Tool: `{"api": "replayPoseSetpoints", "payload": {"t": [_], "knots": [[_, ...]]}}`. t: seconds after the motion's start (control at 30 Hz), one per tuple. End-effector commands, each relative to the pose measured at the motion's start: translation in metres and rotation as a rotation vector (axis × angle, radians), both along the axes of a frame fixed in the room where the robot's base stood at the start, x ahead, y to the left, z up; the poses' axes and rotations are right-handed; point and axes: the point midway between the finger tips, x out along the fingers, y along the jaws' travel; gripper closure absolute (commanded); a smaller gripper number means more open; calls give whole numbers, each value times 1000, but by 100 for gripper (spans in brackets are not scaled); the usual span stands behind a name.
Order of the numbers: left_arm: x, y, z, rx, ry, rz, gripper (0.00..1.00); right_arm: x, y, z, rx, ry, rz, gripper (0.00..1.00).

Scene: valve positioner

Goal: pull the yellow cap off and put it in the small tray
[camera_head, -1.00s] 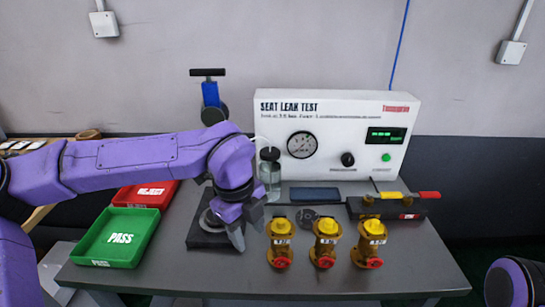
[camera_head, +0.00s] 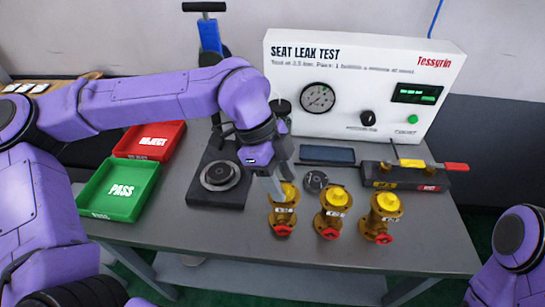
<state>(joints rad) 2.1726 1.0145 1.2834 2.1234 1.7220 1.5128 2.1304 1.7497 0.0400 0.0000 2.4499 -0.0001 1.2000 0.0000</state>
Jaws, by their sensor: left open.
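Three brass valves stand in a row on the grey bench, each with a yellow cap on top: the left cap (camera_head: 291,192), the middle cap (camera_head: 337,196) and the right cap (camera_head: 388,202). My left gripper (camera_head: 283,188) is open and points down at the left cap, its fingers partly covering it. I cannot tell whether they touch the cap. A flat dark blue rectangle (camera_head: 328,154) lies in front of the tester and may be the small tray. My right gripper is out of view.
A green PASS tray (camera_head: 93,208) and a red REJECT tray (camera_head: 122,153) are on the left. A dark clamp stand (camera_head: 203,200) stands beside the left valve. The white tester (camera_head: 440,65) is behind. A block with a red handle (camera_head: 430,178) is on the right.

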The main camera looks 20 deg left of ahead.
Motion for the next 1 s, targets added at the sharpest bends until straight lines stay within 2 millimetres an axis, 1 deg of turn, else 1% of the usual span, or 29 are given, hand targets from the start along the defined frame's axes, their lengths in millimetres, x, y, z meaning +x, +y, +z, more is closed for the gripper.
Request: {"api": "replayPoseSetpoints", "payload": {"t": [0.1, 0.33, 0.37, 0.4, 0.43, 0.47, 0.53, 0.63, 0.67, 0.7, 1.0], "knots": [[-1, -2, -6, 0, 1, 1, 52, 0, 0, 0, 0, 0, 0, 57], [-1, -2, -7, 0, 0, 2, 52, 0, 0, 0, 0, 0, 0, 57], [-1, -2, -7, 0, 0, 2, 61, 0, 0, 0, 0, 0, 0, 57], [-1, -2, -7, 0, 0, 2, 74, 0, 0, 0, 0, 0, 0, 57], [-1, -2, -7, 0, 0, 2, 84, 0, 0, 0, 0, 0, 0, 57], [-1, -2, -7, 0, 0, 2, 86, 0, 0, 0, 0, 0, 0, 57], [0, -2, -7, 0, 0, 2, 100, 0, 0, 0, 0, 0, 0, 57], [-1, -2, -7, 1, 2, 1, 100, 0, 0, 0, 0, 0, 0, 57], [-1, -2, -8, 1, 2, 1, 87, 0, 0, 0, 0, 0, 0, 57], [-1, -2, -8, 1, 2, 1, 100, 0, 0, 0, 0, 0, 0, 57], [-1, -2, -9, 2, 4, 0, 100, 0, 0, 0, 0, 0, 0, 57]]}}
